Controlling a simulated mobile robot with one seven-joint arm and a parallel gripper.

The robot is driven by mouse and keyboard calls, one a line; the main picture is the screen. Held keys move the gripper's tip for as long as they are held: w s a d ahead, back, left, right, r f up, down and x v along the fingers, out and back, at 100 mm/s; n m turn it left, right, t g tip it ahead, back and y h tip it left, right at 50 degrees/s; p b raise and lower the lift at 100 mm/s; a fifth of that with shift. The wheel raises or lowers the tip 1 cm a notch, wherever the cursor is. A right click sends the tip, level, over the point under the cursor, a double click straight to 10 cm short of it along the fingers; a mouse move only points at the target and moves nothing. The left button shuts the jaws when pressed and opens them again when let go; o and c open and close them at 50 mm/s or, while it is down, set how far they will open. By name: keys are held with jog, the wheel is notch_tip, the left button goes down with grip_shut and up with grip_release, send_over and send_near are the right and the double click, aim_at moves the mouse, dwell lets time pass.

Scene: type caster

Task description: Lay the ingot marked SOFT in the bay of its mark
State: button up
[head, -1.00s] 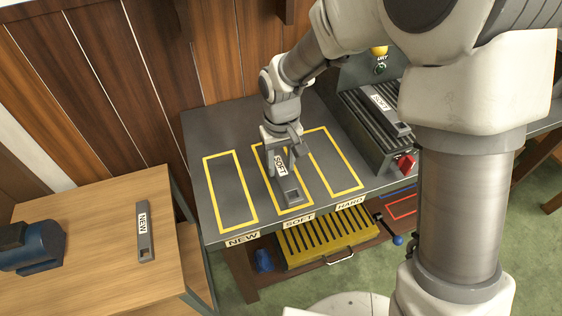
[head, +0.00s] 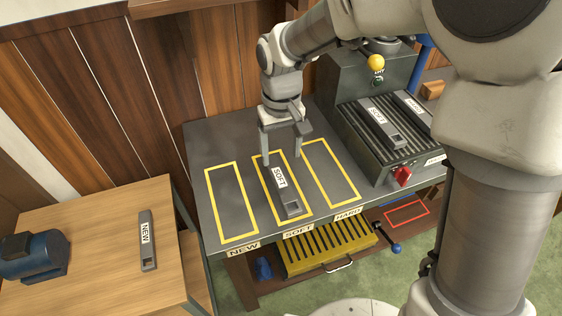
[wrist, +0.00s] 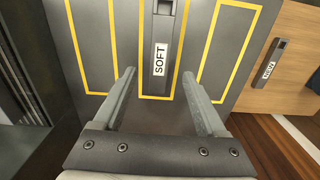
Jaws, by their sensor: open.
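The grey ingot marked SOFT (head: 291,206) lies flat inside the middle yellow-outlined bay (head: 257,168), whose front plate reads SOFT (head: 298,231). It also lies between yellow lines in the wrist view (wrist: 160,85). My gripper (head: 283,158) is open and empty, above the far end of the ingot and apart from it. In the wrist view my two fingers (wrist: 158,75) stand wide apart, with the ingot in line between them.
Empty bays marked NEW (head: 232,205) and HARD (head: 332,175) flank the middle one. A ribbed dark machine (head: 400,145) at right bears two ingots. A wooden table (head: 100,250) at left holds an ingot marked NEW (head: 147,240) and a blue device (head: 35,255).

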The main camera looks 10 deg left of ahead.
jog(key=s+d+r+m+t, duration=0.3)
jog(key=s+d+r, duration=0.1)
jog(key=d+r, duration=0.95)
jog(key=s+d+r+m+t, duration=0.1)
jog(key=s+d+m+t, duration=0.1)
jog(key=s+d, duration=0.7)
jog(key=shift+s+d+r+m+t, duration=0.15)
jog(key=shift+s+d+m+t, duration=0.2)
jog(key=shift+d+m, duration=0.2)
notch_tip(320, 180, up, 11)
jog(key=p, duration=1.1)
